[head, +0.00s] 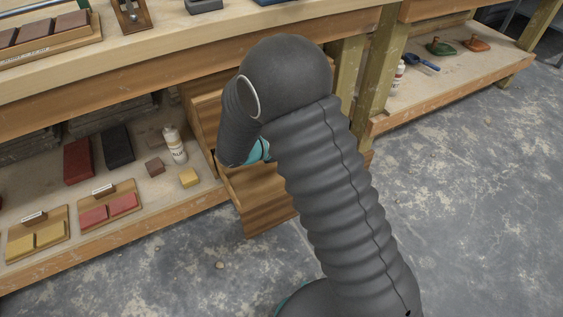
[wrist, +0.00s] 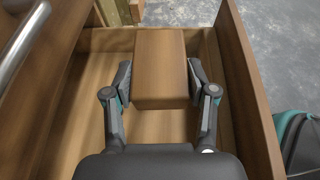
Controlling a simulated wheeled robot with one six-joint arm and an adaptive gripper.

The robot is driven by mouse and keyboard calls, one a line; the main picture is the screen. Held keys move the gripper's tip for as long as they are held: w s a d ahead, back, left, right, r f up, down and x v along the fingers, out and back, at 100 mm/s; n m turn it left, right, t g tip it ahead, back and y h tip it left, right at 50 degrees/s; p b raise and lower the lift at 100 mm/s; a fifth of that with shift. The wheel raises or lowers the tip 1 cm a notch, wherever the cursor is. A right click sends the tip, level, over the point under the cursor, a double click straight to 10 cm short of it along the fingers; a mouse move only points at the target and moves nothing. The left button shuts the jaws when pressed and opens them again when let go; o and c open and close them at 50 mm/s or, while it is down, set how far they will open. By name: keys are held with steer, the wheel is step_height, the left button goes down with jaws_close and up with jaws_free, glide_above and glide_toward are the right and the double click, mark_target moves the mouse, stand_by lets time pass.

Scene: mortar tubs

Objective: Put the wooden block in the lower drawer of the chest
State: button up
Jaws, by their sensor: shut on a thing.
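The wooden block (wrist: 162,62) is between the two fingers of my gripper (wrist: 159,82), which is shut on it. In the wrist view the block is over or inside an open wooden drawer (wrist: 246,95); I cannot tell whether it touches the drawer floor. In the head view the chest (head: 205,112) stands under the bench, mostly behind my arm. Its pulled-out lower drawer (head: 262,205) shows low beside my arm. The block and my fingers are hidden in the head view.
A metal bar handle (wrist: 18,45) crosses the top left of the wrist view. On the lower shelf stand a white bottle (head: 174,143), a yellow block (head: 189,177) and a dark red block (head: 78,160). The floor (head: 480,190) to the right is clear.

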steer(key=f, duration=0.7)
steer(key=shift+s+a+f, duration=0.2)
steer(key=shift+s+f, duration=0.15)
steer(key=shift+f, duration=1.8)
steer(key=o, duration=1.3)
steer(key=shift+o, duration=0.2)
steer(key=v, duration=1.2)
steer(key=shift+d, duration=0.1)
